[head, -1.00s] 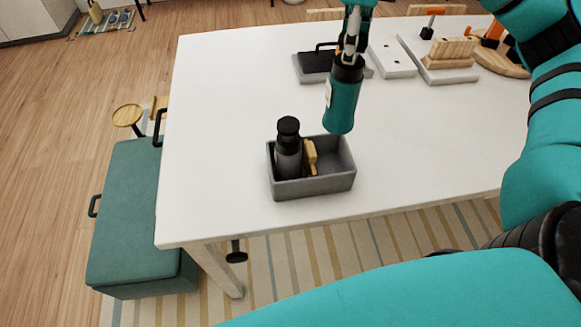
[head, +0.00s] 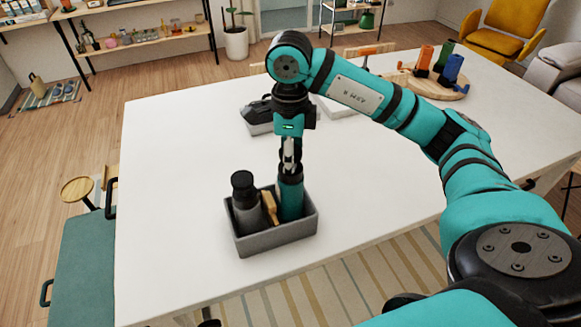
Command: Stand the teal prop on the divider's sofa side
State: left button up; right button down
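The teal prop (head: 290,197) is a teal bottle, upright, its lower part inside a grey open box (head: 275,240) on the white table. It is in the right part of the box, right of a tan wooden divider (head: 269,208). A dark grey bottle with a black cap (head: 246,206) stands left of the divider. My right gripper (head: 290,168) points down and appears shut on the top of the teal prop. The prop's base is hidden by the box wall, so I cannot tell whether it touches the floor. My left gripper is not in view.
A grey tray with a black item (head: 258,117) sits behind my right arm. A round wooden board (head: 440,86) with orange, green and blue holders is at the far right. A teal bench (head: 82,262) is left of the table. The table's left part is clear.

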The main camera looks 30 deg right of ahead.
aim_at(291, 184)
notch_tip(291, 184, down, 2)
jog(key=shift+f+p, duration=0.2)
jog(key=shift+p, duration=0.15)
jog(key=shift+f, duration=0.4)
jog(key=shift+f, duration=0.1)
jog(key=c, duration=0.7)
grip_release()
jog(key=shift+o, duration=0.2)
